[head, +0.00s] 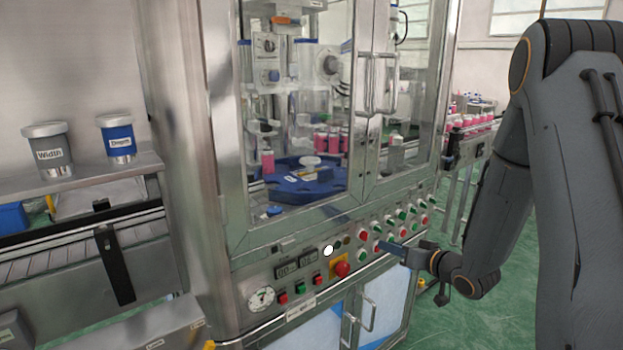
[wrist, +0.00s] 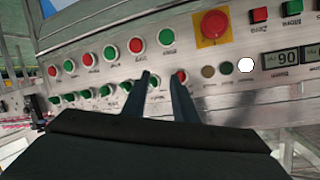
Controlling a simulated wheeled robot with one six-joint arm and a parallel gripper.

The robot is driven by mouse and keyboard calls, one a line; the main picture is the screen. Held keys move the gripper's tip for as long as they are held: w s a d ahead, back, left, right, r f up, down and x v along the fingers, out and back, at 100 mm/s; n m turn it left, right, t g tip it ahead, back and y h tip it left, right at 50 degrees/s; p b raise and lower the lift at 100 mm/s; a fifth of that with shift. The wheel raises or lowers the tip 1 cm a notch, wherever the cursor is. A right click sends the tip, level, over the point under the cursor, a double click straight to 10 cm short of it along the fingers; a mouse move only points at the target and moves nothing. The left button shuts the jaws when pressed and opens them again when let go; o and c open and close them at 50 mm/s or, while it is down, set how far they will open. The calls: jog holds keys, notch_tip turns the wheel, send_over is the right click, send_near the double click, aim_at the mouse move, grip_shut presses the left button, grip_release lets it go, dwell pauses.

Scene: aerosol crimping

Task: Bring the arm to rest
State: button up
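My gripper (head: 388,249) is in front of the machine's control panel (head: 300,250), close to its rows of buttons. In the wrist view my gripper (wrist: 160,74) shows two dark fingers, a gap between them and nothing held. The fingertips overlap the panel near a red button (wrist: 181,77); I cannot tell whether they touch it. My arm (head: 490,215) comes down from the right side of the head view, bent at the elbow.
A red emergency stop (head: 342,269) on a yellow plate sits left of my gripper. Glass doors with handles (head: 391,85) stand above the panel. Labelled cups (head: 47,150) stand on a shelf at left. A conveyor with pink bottles (head: 476,124) is behind my arm. Green floor (head: 540,300) is open at right.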

jog(key=s+a+r+g+h, duration=0.1)
jog(key=s+g, duration=0.3)
jog(key=s, duration=0.6)
jog(key=s+a+r+g+h, duration=0.1)
jog(key=s+a+g+h, duration=0.1)
jog(key=s, duration=0.9)
jog(key=s+a+r+m+g+h, duration=0.1)
jog(key=s+a+g+h, duration=0.1)
jog(key=s+g, duration=0.4)
jog(key=s+h, duration=0.1)
jog(key=s, duration=0.3)
jog(key=shift+s+a+r+g, duration=0.3)
jog(key=shift+s+a, duration=0.05)
jog(key=shift+s, duration=0.05)
jog(key=shift+d, duration=0.1)
